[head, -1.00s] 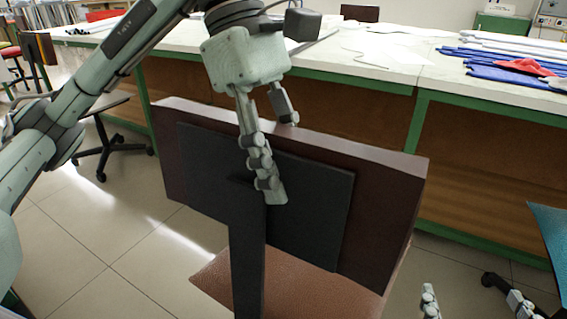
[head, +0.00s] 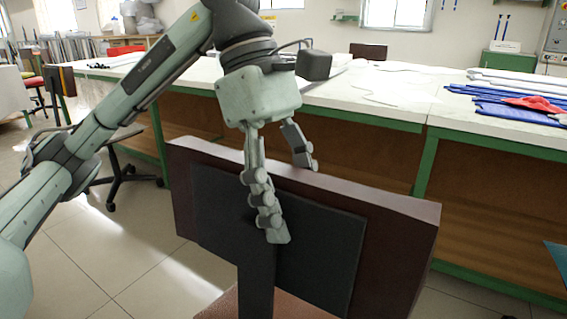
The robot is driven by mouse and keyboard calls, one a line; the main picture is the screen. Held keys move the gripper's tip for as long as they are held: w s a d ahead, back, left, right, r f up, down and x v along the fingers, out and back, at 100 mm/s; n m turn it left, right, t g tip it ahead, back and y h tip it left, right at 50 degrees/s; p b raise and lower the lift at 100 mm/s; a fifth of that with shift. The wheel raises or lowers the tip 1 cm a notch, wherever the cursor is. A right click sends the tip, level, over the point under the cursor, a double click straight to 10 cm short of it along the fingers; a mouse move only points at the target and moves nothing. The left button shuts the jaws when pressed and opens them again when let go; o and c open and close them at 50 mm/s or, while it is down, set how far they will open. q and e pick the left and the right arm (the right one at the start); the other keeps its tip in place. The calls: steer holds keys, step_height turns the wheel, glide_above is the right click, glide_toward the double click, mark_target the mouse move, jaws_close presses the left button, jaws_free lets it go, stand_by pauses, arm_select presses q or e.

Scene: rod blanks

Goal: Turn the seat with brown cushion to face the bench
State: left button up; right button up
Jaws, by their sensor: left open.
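The seat's dark backrest (head: 400,235) stands in the middle of the head view, its back with a black panel (head: 325,240) and upright support bar toward me. Its top edge slants down to the right, at an angle to the bench. A little of the brown cushion (head: 222,306) shows at the bottom edge; the rest is hidden or out of frame. The bench (head: 420,103), white-topped with a green frame, runs behind the seat. My left gripper (head: 294,200) is open over the top edge, one finger before the black panel, the other at the far side. Contact is unclear.
A dark swivel chair base (head: 118,182) stands on the floor at left. Blue and red cloths (head: 510,108) lie on the bench at right. Another dark chair back (head: 368,51) rises beyond the bench. Tiled floor (head: 110,245) is open at lower left.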

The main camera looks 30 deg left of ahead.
arm_select(q)
steer(key=v, duration=1.1)
steer(key=shift+r, duration=0.15)
